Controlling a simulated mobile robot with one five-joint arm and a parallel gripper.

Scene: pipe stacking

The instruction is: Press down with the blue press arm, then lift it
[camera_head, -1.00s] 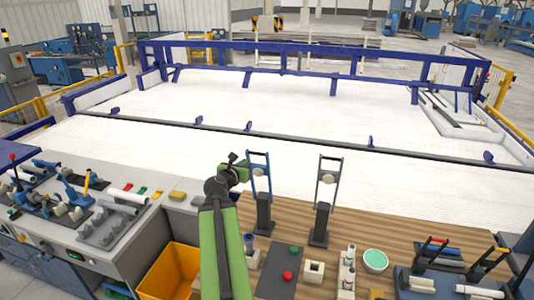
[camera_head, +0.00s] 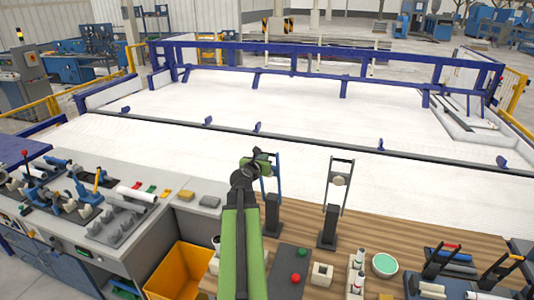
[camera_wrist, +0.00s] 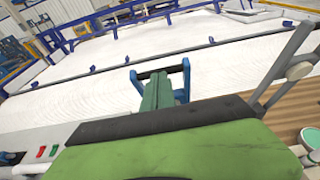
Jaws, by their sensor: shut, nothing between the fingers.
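The blue press arm (camera_head: 279,172) is an upright blue frame above a black stand (camera_head: 273,214) on the wooden bench top. In the wrist view its blue sides and dark crossbar (camera_wrist: 160,71) show just beyond my gripper. My green gripper (camera_head: 264,161) is shut and empty. In the head view it overlaps the upper left of the blue frame and hides part of it. In the wrist view my gripper's green fingers (camera_wrist: 157,91) lie between the frame's two sides. I cannot tell whether they touch it.
A similar grey press arm (camera_head: 342,178) stands upright to the right. Near it are a dark box with red and green buttons (camera_head: 290,270) and a teal bowl (camera_head: 385,264). A yellow bin (camera_head: 180,270) is at lower left. The large white bed behind is clear.

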